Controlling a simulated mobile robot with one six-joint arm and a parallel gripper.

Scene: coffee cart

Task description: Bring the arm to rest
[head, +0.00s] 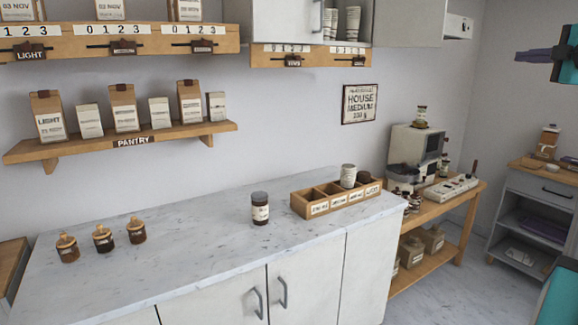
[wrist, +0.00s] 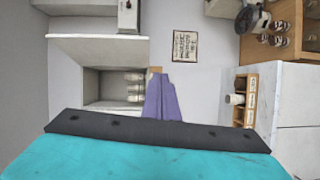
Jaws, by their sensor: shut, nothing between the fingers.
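My gripper (head: 518,57) is at the upper right edge of the head view, raised in the air and pointing left. Its purple fingers lie together with nothing between them. In the wrist view the fingers (wrist: 158,76) show closed in the middle, above the dark and teal parts of my wrist. The gripper touches nothing that I can see. Much of my arm is outside the head view.
The marble counter (head: 190,240) holds three small lidded jars, a dark labelled jar (head: 260,208) and a wooden compartment box (head: 300,205). A coffee machine (head: 412,150) stands on a wooden cart. A grey cart (head: 535,185) stands at right. An open cupboard (head: 301,20) hangs above.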

